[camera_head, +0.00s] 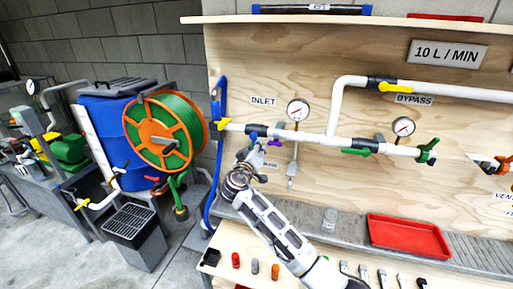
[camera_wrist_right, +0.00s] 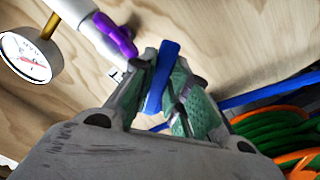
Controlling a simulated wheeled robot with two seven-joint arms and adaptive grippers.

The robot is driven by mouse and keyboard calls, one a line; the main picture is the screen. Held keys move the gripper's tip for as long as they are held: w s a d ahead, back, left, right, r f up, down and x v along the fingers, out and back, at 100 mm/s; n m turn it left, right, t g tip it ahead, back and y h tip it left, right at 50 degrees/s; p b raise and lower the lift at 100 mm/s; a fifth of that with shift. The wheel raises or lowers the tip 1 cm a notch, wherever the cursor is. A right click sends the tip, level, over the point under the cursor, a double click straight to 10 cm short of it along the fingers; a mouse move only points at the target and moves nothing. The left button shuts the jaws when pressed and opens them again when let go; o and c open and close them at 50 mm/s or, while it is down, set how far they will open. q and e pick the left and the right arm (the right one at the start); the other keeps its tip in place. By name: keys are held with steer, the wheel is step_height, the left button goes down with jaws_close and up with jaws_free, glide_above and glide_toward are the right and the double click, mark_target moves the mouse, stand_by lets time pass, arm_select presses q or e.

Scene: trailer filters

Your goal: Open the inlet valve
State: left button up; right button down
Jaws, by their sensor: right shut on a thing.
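The INLET label (camera_head: 264,101) is on the plywood panel above the left end of a white pipe. A dark blue valve (camera_head: 257,130) sits on that pipe under the label. My right gripper (camera_head: 251,150) is just below it. In the right wrist view, the fingers (camera_wrist_right: 163,95) are shut on a blue lever (camera_wrist_right: 167,62), whose upper end sticks out between them. A purple handle (camera_wrist_right: 116,38) is close beside the fingers; it also shows right of the gripper in the head view (camera_head: 275,142). The gripper hides where the lever joins the valve. My left gripper is not in view.
A pressure gauge (camera_head: 298,110) stands above the pipe, right of the gripper. A blue hose (camera_head: 215,150) hangs at the panel's left edge. A red tray (camera_head: 408,238) and small loose parts lie below. A green hose reel (camera_head: 165,133) is at the left.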

steer(key=shift+d+r, duration=0.1)
stand_by(0.4)
steer(key=c, duration=1.4)
jaws_free()
steer(key=shift+s, duration=0.2)
steer(key=shift+v, duration=3.85)
